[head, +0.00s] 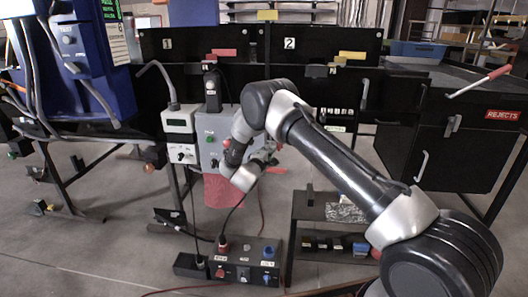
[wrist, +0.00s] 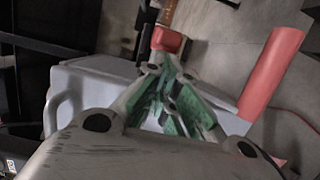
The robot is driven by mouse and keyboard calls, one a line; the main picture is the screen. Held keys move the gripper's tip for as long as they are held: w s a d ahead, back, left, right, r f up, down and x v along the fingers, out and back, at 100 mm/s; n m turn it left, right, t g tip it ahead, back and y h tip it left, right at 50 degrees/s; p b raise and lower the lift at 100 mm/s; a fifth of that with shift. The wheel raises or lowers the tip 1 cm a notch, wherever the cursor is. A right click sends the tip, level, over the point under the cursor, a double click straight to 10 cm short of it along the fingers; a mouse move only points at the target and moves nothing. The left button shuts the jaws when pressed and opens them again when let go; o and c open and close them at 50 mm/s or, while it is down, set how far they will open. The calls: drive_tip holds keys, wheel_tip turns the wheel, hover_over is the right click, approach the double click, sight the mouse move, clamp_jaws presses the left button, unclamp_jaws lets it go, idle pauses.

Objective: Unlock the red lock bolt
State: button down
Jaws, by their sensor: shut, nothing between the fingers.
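A small red block (wrist: 166,39), possibly the head of the red lock bolt, shows just beyond my fingertips in the wrist view, with a brownish bar (wrist: 168,12) behind it. I cannot tell whether the fingertips touch it. My gripper (wrist: 168,72) has green-padded fingers drawn together with nothing between them. In the head view my gripper (head: 264,158) is at the front of the grey control box (head: 212,128), where my own arm hides much of the area. The bolt cannot be made out clearly there.
A black switch box (head: 245,262) with cables and a low black rack (head: 330,232) stand on the floor. A REJECTS bin (head: 455,145) is at right.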

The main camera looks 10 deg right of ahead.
drive_tip(key=shift+s+d, duration=0.25)
drive_tip(key=shift+d, duration=0.55)
drive_tip(key=shift+s+d, duration=0.25)
drive_tip(key=shift+d, duration=0.5)
